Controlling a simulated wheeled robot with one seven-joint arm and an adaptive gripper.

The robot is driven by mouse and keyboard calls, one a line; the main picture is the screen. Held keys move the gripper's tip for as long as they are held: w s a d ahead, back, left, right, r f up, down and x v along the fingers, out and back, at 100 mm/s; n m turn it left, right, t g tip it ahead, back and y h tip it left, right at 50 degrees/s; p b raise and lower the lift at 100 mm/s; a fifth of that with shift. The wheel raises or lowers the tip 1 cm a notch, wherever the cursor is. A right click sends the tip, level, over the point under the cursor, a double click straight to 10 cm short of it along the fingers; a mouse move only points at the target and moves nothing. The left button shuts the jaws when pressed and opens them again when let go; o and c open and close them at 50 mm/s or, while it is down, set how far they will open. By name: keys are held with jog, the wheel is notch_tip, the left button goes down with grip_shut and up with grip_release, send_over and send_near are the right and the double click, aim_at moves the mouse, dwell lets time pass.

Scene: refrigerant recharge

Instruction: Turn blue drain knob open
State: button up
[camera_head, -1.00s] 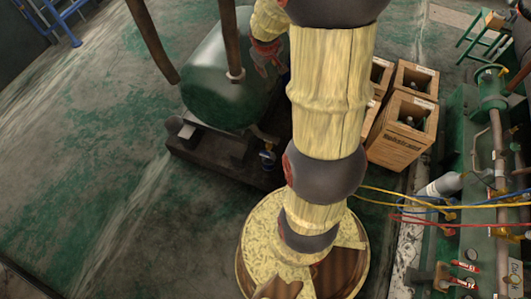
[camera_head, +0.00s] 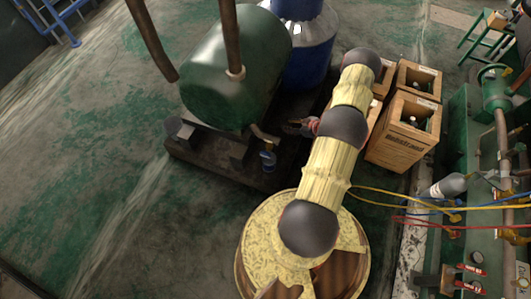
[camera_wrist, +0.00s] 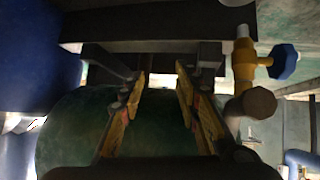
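The blue drain knob (camera_head: 267,158) sits on a small valve low at the end of the green tank (camera_head: 222,75), just above the dark base in the head view. In the wrist view the knob (camera_wrist: 284,62) is at the upper right, on a brass-yellow valve body (camera_wrist: 243,62) beside a brown pipe end. My gripper (camera_head: 295,128) is up and to the right of the knob in the head view, apart from it. In the wrist view its two yellow-sided fingers (camera_wrist: 160,80) stand apart with nothing between them. The knob lies to the right of both fingers.
A dark base (camera_head: 200,160) carries the tank. A blue drum (camera_head: 308,55) stands behind my arm; a blue surface also fills the left of the wrist view (camera_wrist: 40,65). Wooden crates (camera_head: 402,135) and a green bench with hoses (camera_head: 462,225) are right. The left floor is clear.

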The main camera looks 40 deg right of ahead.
jog(key=s+a+f+t+y, duration=0.2)
jog(key=s+a+f, duration=0.15)
jog(key=a, duration=0.25)
jog(key=n+t+y+b, duration=0.1)
jog(key=t+y, duration=0.3)
send_near(268, 153)
jog(key=x, duration=0.4)
jog(key=b+x, duration=0.2)
jog(key=x, duration=0.5)
jog(key=shift+w, duration=0.25)
jog(key=shift+c, duration=0.7)
grip_shut()
